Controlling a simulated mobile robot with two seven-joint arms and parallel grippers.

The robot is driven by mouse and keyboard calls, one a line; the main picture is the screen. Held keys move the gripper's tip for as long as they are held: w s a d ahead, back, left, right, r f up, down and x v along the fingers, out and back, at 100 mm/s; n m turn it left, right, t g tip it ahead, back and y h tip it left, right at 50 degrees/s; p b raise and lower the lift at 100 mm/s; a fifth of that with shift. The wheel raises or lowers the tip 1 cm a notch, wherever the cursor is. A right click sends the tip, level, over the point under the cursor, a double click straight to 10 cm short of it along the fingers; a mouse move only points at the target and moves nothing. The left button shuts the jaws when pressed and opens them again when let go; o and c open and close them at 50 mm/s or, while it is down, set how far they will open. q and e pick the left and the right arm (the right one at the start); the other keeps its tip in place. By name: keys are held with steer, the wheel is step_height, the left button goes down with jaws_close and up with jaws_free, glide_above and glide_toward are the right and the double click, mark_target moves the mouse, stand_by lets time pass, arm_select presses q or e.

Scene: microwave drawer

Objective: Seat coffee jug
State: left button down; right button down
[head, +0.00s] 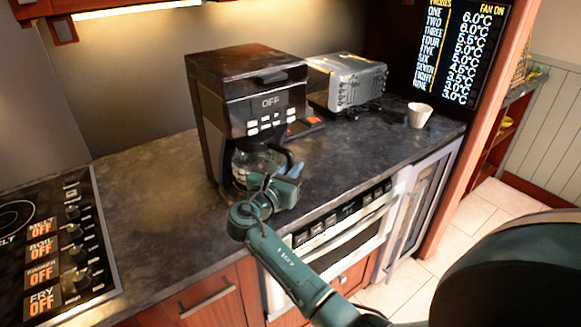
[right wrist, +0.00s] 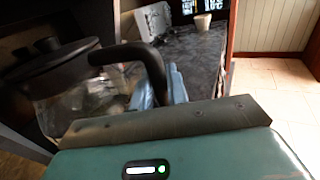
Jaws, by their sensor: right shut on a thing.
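The black coffee maker (head: 252,95) stands on the dark counter, its panel reading OFF. The glass coffee jug (head: 254,160) is low in the coffee maker's front opening, upright, its lower part partly hidden by my right gripper. My right gripper (head: 281,172) is at the front of the coffee maker, shut on the jug's handle. In the right wrist view, the jug's dark lid and glass body (right wrist: 70,85) fill the left side, and the black handle (right wrist: 140,57) curves down to the blue fingers (right wrist: 172,85). I cannot tell whether the jug is fully seated. My left gripper is not in view.
A silver toaster (head: 347,82) stands right of the coffee maker, and a white cup (head: 419,115) near the counter's right end. A stove top (head: 50,250) is at left. The counter (head: 150,200) between stove and coffee maker is clear. An oven (head: 340,235) is below.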

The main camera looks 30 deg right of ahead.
stand_by(0.4)
steer(key=c, duration=1.3)
jaws_free()
steer(key=shift+f, duration=0.15)
